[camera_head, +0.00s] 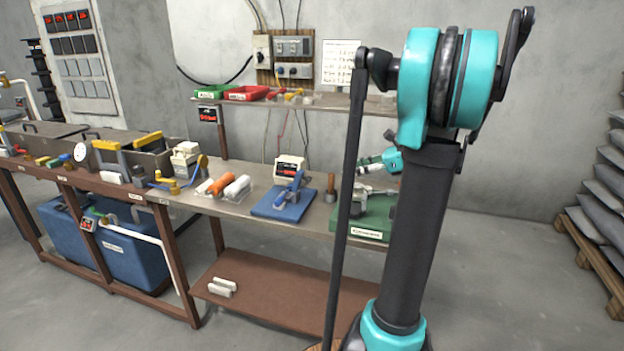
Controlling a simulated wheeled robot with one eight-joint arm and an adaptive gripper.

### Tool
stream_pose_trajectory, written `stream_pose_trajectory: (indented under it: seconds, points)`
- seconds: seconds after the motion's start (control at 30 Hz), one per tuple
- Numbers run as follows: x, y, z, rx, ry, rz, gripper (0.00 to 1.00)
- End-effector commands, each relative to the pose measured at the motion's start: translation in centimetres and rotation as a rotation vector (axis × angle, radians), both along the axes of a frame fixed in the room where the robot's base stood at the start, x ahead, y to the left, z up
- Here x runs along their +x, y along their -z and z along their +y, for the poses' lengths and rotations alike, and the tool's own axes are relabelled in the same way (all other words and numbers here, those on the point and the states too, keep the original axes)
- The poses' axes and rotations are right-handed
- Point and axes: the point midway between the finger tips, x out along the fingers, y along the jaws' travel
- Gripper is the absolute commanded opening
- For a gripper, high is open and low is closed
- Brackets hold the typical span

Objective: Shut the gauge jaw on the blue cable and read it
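A small white device with a dark and red face (290,168) stands on the bench behind a blue mat (267,207). A blue piece with a grey block (291,190) sits on this mat; at this size I cannot tell whether it is the gauge jaw or the blue cable. Another blue curved piece (202,163) shows beside a yellow part farther left. My arm stands large at the right. A teal part (390,160) shows behind it over the bench, possibly near my gripper. My fingertips cannot be made out, and no reading is legible.
Orange and white spools (222,186) lie on the bench left of the mat. A green base (368,222) is partly hidden by my arm. A raised shelf (330,101) holds green and red trays. Stacked sacks (605,185) stand far right. The floor between is clear.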

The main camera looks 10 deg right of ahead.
Motion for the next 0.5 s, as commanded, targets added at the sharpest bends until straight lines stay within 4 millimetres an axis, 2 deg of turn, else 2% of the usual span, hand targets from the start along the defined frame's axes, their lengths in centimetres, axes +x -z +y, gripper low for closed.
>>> stream_pose_trajectory:
  seconds: [0.1, 0.5]
  points:
    - [1.2, 1.0, 2.1, -0.001, -0.005, -0.001, 0.43]
    - [4.7, 4.0, 8.4, -0.003, -0.005, -0.001, 0.43]
